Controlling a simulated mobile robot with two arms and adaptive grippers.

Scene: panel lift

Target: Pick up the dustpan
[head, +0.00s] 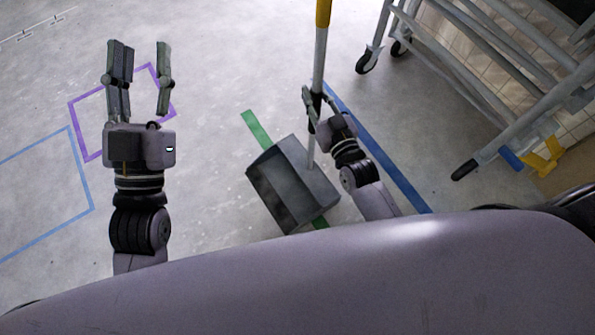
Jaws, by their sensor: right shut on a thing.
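The dustpan (291,187) is a dark grey pan with a long upright light-grey handle (319,60) that has a yellow section at the top of the picture. Its pan is low over the floor, across a green tape strip; I cannot tell if it touches the floor. My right gripper (313,103) is shut on the handle, above the pan. My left gripper (139,62) is open and empty, to the left of the dustpan and well apart from it.
A metal wheeled cart (480,75) stands at the upper right, near a tiled wall. Blue tape (380,150) runs between it and the dustpan. Purple (88,130) and light-blue (82,170) tape outlines mark the floor at left.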

